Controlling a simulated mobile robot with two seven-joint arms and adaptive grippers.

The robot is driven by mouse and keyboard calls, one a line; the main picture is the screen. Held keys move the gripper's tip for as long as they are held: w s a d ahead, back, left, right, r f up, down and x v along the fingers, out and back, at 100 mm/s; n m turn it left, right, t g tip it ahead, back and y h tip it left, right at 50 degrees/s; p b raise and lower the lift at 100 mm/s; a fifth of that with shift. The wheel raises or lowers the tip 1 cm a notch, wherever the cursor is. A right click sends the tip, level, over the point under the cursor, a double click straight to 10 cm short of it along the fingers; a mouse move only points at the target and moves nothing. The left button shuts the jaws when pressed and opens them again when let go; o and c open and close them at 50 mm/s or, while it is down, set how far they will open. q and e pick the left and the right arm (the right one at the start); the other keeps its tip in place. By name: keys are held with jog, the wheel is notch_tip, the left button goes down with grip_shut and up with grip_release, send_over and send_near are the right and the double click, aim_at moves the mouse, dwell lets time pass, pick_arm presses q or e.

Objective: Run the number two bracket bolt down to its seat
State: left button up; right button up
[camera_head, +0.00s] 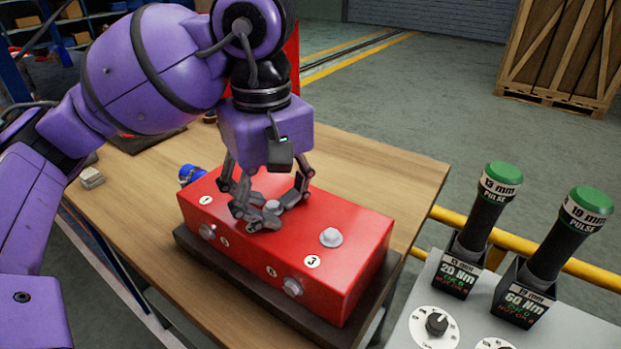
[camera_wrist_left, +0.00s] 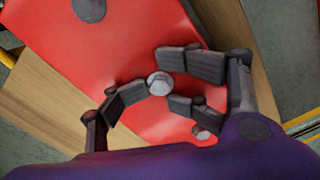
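The red block (camera_head: 345,225) lies on a dark plate on the wooden table. My left gripper (camera_head: 265,210) reaches down onto its top, with its fingers closed around a silver hex bolt (camera_head: 272,206) between labels 1 and 3. The number beside this bolt is hidden by the fingers. In the left wrist view, the bolt head (camera_wrist_left: 159,84) sits between the fingertips of my left gripper (camera_wrist_left: 160,85), which appear to touch it. How far the bolt stands from its seat cannot be told. My right gripper is not in view.
Another bolt (camera_head: 330,237) stands near label 3, and bolts (camera_head: 292,286) show on the front face. A blue object (camera_head: 190,174) lies behind the block. The 13 mm tool (camera_head: 484,214) and 19 mm tool (camera_head: 556,246) stand in holders on a grey panel at right.

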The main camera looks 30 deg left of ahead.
pick_arm(q)
notch_tip(320, 180, up, 7)
jog(key=p, duration=0.5)
jog(key=shift+p, duration=0.3)
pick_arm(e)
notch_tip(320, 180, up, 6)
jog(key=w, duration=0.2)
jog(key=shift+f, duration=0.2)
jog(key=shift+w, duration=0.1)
pick_arm(q)
jog(key=shift+f, duration=0.1)
